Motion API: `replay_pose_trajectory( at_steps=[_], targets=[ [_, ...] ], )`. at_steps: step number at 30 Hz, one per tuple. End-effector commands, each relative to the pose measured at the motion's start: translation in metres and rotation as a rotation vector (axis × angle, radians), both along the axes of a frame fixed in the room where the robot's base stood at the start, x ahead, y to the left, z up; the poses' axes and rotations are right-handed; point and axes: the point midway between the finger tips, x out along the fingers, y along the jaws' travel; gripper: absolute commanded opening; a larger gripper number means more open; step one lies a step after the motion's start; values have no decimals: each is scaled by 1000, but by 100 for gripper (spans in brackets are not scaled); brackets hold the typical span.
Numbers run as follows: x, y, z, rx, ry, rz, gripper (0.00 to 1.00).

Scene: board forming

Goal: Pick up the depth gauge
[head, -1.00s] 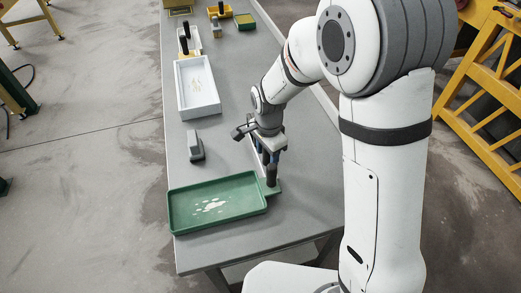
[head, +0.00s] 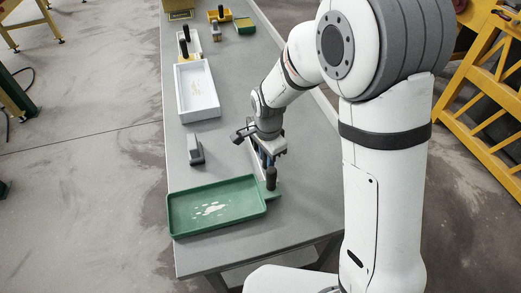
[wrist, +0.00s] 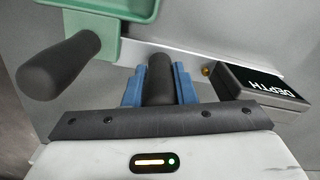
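The depth gauge (wrist: 262,86) shows in the wrist view as a black box lettered DEPTH, with a light bar beside it and an upright dark handle (wrist: 160,79). My gripper (wrist: 160,84) has its blue fingers on both sides of this handle, flush against it. In the head view my gripper (head: 265,157) is low over the table by the green tray's right corner. There the gauge's dark box (head: 243,132) sticks out left of the wrist. The handle is mostly hidden there by my arm. I cannot tell whether the gauge is off the table.
A green tray (head: 176,228) with pale bits and a dark upright handle (head: 271,179) stands just in front; that handle is close to my gripper. A grey block (head: 195,150) sits left. A white tray (head: 198,117) and several tools stand farther back.

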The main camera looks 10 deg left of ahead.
Motion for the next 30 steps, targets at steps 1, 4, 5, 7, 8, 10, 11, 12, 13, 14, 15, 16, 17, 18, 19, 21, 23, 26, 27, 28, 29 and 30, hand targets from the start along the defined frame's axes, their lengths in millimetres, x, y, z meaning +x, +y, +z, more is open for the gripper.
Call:
replay_pose_trajectory(
  at_steps=[1,4,5,7,8,10,11,12,13,14,15,16,17,18,19,21,23,26,27,28,29,30],
  targets=[
    [1,0,1,1,-2,0,27],
    [0,0,1,1,-1,0,35],
    [0,0,1,1,-1,0,38],
    [0,0,0,1,-1,0,43],
    [0,0,0,1,-1,0,46],
    [0,0,0,1,-1,0,49],
    [0,0,0,1,-1,1,49],
    [0,0,0,1,-1,1,49],
    [0,0,0,1,-1,1,49],
    [0,0,0,1,-1,1,49],
    [0,0,0,-1,1,1,49],
    [0,0,0,-1,1,1,49],
    [0,0,1,0,0,1,49],
    [0,0,4,1,-1,1,49],
    [0,1,7,1,-1,1,49],
    [1,1,16,2,-4,1,49],
    [1,1,27,3,-4,1,49],
    [1,1,45,3,-4,1,49],
    [1,1,52,3,-4,1,49],
    [1,1,56,2,-4,1,49],
    [1,1,60,3,-4,1,49],
    [1,1,65,1,-3,1,49]
  ],
)
